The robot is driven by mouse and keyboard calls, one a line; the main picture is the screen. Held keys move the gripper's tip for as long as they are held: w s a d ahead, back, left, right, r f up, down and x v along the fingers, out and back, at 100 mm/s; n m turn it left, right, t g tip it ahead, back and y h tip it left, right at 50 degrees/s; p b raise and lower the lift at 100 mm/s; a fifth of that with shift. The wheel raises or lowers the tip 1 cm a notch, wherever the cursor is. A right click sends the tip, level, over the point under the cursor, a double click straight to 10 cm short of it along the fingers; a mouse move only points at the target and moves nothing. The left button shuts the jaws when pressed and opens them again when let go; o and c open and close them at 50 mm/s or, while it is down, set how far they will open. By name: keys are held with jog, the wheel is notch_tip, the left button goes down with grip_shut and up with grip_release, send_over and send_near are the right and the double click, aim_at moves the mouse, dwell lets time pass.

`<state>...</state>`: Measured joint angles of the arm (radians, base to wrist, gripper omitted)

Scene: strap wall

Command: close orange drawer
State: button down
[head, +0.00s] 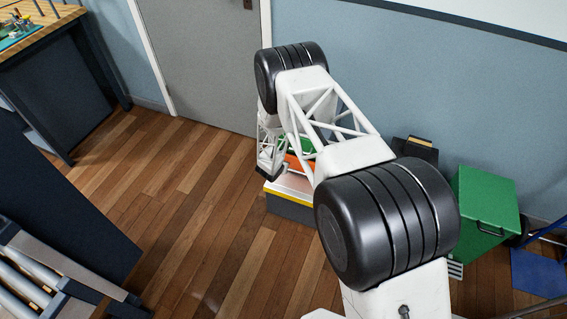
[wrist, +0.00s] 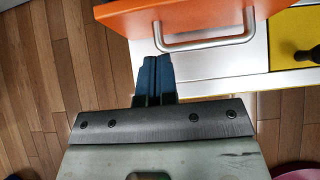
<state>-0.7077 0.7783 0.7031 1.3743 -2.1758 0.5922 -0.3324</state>
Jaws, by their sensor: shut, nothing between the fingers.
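The orange drawer (wrist: 185,14) is at the top of the wrist view, with a silver bar handle (wrist: 205,45) on it. How far it stands open is hard to tell. In the head view only a small orange strip (head: 299,166) shows, with my arm hiding much of it. My gripper (wrist: 154,60) has its two dark blue fingers shut together and empty. Its tips are by the left end of the handle; I cannot tell whether they touch it. In the head view my gripper is mostly hidden beside the drawer unit.
A yellow part (wrist: 290,35) with a dark object (wrist: 307,54) lies right of the orange drawer. The drawer unit (head: 290,208) stands on the wooden floor. A green bin (head: 487,205) is to the right by the wall. Floor left of the unit is clear.

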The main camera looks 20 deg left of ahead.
jog(key=v, duration=0.8)
jog(key=shift+s+d+r, duration=0.15)
jog(key=shift+s+d, duration=0.05)
dwell(0.8)
dwell(0.4)
send_near(288, 158)
jog(key=shift+x, duration=3.2)
